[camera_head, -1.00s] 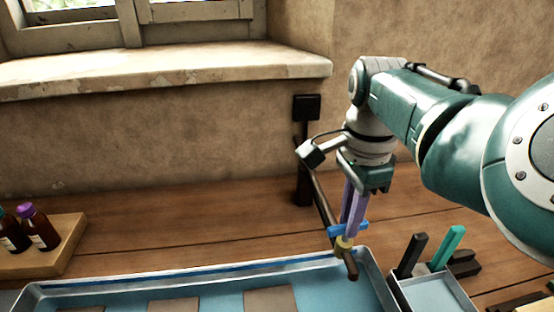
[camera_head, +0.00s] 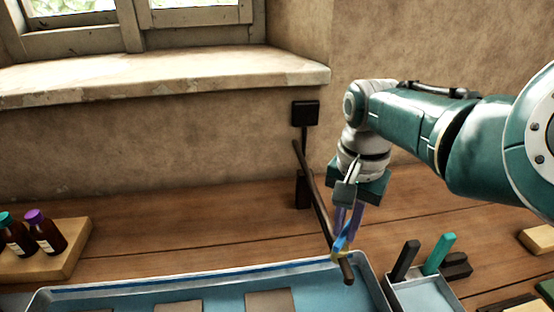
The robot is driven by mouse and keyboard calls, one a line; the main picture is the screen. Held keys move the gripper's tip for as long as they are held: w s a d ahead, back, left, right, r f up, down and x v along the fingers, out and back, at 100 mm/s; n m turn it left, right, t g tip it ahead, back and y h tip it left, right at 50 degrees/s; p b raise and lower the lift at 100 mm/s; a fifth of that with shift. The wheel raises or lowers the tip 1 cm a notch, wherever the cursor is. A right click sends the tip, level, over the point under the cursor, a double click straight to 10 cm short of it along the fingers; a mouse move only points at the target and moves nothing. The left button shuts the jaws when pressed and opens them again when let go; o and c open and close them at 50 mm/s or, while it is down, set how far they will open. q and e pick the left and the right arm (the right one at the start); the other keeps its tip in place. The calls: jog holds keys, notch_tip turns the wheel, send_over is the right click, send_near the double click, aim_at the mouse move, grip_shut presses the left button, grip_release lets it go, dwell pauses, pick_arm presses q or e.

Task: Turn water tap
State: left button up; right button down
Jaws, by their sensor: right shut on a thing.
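The water tap's long dark spout (camera_head: 318,195) runs from a dark wall pipe forward, and its end hangs over the edge of the blue tray. Near that end sits a small blue handle (camera_head: 343,238) on a yellow fitting (camera_head: 340,255). The handle lies slanted, running nearly away from me. My right gripper (camera_head: 346,230) points down from above with its purple fingers shut on the blue handle. The fingers hide part of the handle. My left gripper is not in view.
The blue tray (camera_head: 110,293) with brown squares lies at the front. A metal bin (camera_head: 392,296) with black and teal handled items stands right of it. A wooden block (camera_head: 75,262) holds bottles at left. The back of the wooden counter (camera_head: 200,213) is clear.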

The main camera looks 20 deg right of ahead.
aim_at(344, 232)
jog(key=shift+n, duration=0.4)
jog(key=c, duration=0.9)
grip_release()
notch_tip(344, 232, up, 10)
jog(key=p, duration=0.3)
jog(key=shift+p, duration=0.35)
